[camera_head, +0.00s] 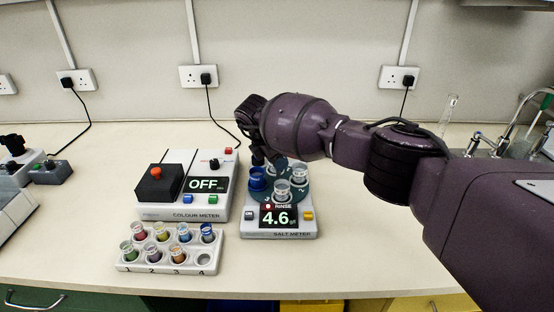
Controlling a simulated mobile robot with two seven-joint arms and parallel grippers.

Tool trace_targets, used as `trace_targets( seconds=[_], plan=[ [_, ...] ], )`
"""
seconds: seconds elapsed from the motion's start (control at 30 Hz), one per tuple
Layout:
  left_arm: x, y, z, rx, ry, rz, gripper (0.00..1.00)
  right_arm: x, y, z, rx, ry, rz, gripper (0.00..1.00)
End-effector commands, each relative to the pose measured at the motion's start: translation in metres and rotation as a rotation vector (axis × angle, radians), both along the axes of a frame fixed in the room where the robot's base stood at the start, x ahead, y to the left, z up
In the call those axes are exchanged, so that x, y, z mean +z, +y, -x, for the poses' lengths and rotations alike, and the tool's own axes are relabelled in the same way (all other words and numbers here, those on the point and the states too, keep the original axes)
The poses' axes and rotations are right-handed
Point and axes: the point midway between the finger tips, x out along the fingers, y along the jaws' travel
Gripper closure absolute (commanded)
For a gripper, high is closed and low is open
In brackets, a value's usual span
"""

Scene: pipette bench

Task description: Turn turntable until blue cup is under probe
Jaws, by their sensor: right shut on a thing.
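The dark turntable (270,194) sits on top of the salt meter (281,234), whose display reads 4.6 with RINSE above it. The blue cup (258,181) stands at the turntable's left side. Clear cups (281,189) stand at its front and right (299,175). My right gripper (257,155) points down at the back left of the turntable, just behind the blue cup. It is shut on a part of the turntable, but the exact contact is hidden. The probe cannot be made out behind my gripper and arm. My left gripper is out of view.
The colour meter (155,213), display OFF, stands to the left. A rack (123,267) of small coloured cups lies in front of it. A sink tap (530,115) and glassware are at the far right.

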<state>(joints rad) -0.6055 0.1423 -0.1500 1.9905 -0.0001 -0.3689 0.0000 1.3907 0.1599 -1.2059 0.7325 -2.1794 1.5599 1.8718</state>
Motion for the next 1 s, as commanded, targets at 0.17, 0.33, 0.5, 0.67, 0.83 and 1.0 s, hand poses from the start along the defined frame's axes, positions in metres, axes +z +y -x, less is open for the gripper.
trace_targets(
  seconds=[0.17,0.33,0.5,0.67,0.83,1.0],
  plan=[
    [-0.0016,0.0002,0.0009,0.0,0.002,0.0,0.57,0.0009,0.0,-0.0009,-0.048,-0.002,0.001,1.0],
    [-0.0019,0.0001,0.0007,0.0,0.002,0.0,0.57,0.0009,0.0002,-0.0008,-0.076,-0.002,0.0,1.0],
    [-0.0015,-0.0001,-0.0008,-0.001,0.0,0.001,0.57,0.0011,0.0002,-0.0008,-0.087,-0.001,0.001,1.0],
    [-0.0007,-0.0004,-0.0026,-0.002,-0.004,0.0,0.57,0.0011,0.0002,-0.0008,-0.089,-0.002,0.0,1.0],
    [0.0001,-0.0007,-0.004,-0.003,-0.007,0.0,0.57,0.0011,0.0002,-0.0008,-0.089,-0.002,0.0,1.0],
    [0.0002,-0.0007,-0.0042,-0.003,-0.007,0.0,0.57,0.001,0.0001,-0.0009,-0.089,-0.002,0.0,0.52]
  ],
)
